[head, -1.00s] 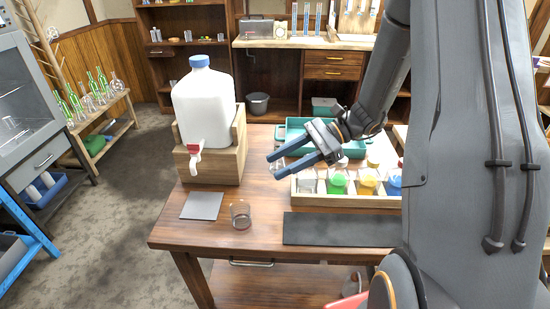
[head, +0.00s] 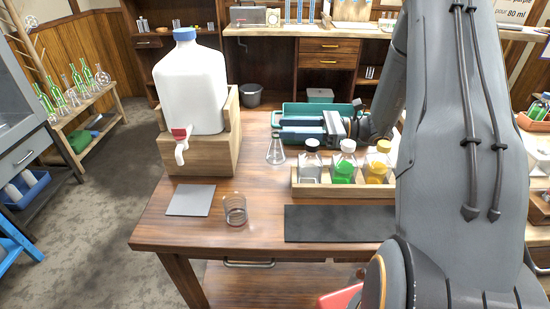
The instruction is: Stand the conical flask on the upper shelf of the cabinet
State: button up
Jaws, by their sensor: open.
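A clear conical flask (head: 276,153) stands upright on the wooden table, left of the bottle tray. My gripper (head: 277,127) is open, with its fingers lying level and pointing left. The fingertips are at the flask's neck in the picture; I cannot tell whether the neck is between them or touching. A grey cabinet with a glass front (head: 16,105) is partly in view at the left edge; its upper inside is cut off. A wooden shelf unit (head: 148,42) stands at the back; I cannot tell which one is the task's cabinet.
A big white jug with a tap (head: 190,90) sits on a wooden stand left of the flask. A wooden tray (head: 340,189) holds several bottles. A teal tray (head: 290,108) lies behind my gripper. A beaker (head: 235,211), grey pad (head: 191,200) and dark mat (head: 340,224) lie in front.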

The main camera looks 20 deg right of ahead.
aim_at(276, 146)
jog(key=f+b, duration=0.1)
jog(key=w+f+b, duration=0.1)
jog(key=f, duration=0.1)
jog(key=shift+a+f, duration=0.1)
jog(key=p+x, duration=0.2)
jog(key=x, duration=0.5)
jog(key=shift+a, duration=0.25)
grip_shut()
